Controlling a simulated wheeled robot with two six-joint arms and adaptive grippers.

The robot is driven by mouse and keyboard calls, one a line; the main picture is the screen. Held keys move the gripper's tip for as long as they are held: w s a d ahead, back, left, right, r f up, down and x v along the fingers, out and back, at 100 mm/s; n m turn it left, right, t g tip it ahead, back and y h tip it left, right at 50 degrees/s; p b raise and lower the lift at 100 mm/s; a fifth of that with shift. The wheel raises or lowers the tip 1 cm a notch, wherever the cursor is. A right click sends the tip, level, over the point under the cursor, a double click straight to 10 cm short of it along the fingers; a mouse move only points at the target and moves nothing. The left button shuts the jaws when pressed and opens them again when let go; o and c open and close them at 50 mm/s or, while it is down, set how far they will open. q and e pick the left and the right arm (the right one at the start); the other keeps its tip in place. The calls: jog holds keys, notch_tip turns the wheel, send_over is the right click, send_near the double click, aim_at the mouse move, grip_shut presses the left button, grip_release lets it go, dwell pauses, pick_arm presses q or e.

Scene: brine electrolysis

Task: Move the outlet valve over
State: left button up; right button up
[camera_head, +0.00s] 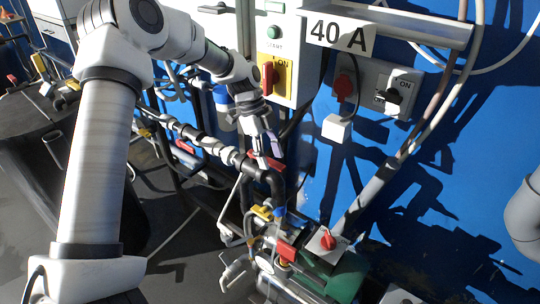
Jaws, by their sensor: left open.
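My left arm reaches in from the left, and its gripper (268,150) points down at the piping in the middle. It is open. Its fingers are close to a red valve handle (262,160) on the black pipe (275,188); I cannot tell if they touch it. This handle seems to be the outlet valve, but no label confirms it. A second red handle (185,147) sits on the pipe farther left. My right gripper is not in view.
A yellow panel with a red switch (267,78) is above the gripper. A "40 A" sign (340,34) and grey switch boxes (391,91) are on the blue wall. Below are a yellow handle (262,212), a red block (287,252) and a red knob (327,240) near green equipment (345,277).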

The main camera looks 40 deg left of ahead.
pick_arm(q)
jog(key=v, duration=1.1)
jog(key=shift+a+r, duration=0.2)
jog(key=shift+r, duration=0.1)
